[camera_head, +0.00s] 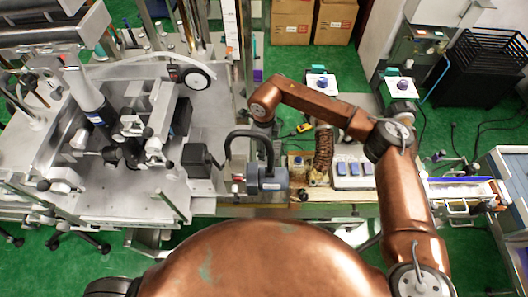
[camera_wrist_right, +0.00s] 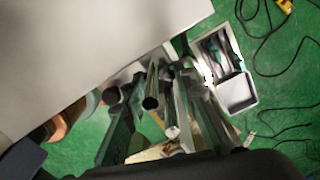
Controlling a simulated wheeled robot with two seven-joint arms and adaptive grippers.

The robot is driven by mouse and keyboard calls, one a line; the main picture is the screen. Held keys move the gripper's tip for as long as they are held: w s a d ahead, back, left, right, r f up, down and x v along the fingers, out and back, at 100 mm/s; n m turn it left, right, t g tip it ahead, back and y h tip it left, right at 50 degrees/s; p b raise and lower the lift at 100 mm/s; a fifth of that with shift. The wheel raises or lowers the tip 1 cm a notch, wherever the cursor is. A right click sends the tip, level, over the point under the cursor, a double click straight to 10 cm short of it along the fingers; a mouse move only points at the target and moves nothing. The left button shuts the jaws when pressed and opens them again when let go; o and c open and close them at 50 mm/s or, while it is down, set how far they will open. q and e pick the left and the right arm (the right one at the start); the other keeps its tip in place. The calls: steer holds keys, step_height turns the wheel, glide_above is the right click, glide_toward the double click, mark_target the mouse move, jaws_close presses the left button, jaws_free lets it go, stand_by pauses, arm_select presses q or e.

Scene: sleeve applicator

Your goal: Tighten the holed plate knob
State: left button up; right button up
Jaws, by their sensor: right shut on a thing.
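My right arm reaches in from the right, and its wrist ends over the front right part of the sleeve applicator. My right gripper (camera_head: 259,134) hangs below the wrist beside a black curved hose. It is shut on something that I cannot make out. I cannot pick out the holed plate knob for certain in either view; the gripper and wrist hide that spot. The sleeve applicator (camera_head: 105,195) is a grey metal machine filling the left of the head view. My left gripper is not in view.
A dark motor-like cylinder (camera_head: 272,181) and a black box (camera_head: 197,160) are close to the gripper. A brown coiled hose (camera_head: 323,152) and a blue-switched panel (camera_head: 354,176) lie to the right. In the wrist view, a large grey surface (camera_wrist_right: 75,55) fills the upper left.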

steer(key=shift+m+b, duration=0.3)
steer(key=shift+m, duration=0.6)
steer(key=o, duration=1.2)
steer(key=shift+c, duration=0.2)
step_height(320, 180, up, 12)
